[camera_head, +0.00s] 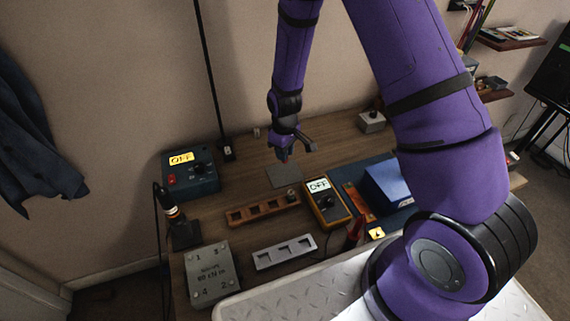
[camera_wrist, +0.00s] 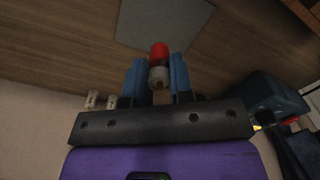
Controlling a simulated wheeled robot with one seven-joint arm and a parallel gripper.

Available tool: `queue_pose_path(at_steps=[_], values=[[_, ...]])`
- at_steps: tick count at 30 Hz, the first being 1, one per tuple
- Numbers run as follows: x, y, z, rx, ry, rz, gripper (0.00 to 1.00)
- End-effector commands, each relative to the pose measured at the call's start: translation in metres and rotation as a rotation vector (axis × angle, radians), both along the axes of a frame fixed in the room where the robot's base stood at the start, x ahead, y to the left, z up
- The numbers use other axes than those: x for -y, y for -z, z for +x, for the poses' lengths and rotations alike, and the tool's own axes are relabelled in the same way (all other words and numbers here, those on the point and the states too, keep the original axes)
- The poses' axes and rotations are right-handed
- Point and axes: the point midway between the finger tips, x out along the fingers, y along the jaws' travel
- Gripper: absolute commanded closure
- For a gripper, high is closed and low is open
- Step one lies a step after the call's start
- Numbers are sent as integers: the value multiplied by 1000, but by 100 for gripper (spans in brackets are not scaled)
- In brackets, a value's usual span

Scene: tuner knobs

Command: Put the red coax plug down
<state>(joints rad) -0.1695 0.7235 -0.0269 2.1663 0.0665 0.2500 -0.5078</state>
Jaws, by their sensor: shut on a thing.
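The red coax plug (camera_wrist: 159,52) shows in the wrist view, a red cap on a pale grey body, between the blue fingertips of my gripper (camera_wrist: 159,82). The gripper is shut on it. In the head view my gripper (camera_head: 284,153) is over the back of the bench, just above a flat grey square pad (camera_head: 283,175). The plug cannot be made out there. In the wrist view the pad (camera_wrist: 165,22) lies beyond the plug. I cannot tell how high the plug is above the bench.
A blue tuner box (camera_head: 190,174) stands left. A brown slotted rack (camera_head: 262,208), a yellow meter (camera_head: 326,203) and a silver slotted block (camera_head: 284,251) lie in front. A grey numbered box (camera_head: 211,273) is front left. A blue box (camera_head: 387,183) is right. Bare wood surrounds the pad.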

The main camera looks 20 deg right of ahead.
Motion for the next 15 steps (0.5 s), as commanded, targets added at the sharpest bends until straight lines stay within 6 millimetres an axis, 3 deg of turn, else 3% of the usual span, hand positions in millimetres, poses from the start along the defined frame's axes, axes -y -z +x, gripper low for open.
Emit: queue_pose_path(at_steps=[8, 15], values=[[0, 19, 0, -1, 2, 0, 100], [0, 50, 0, -1, 2, 0, 100]])
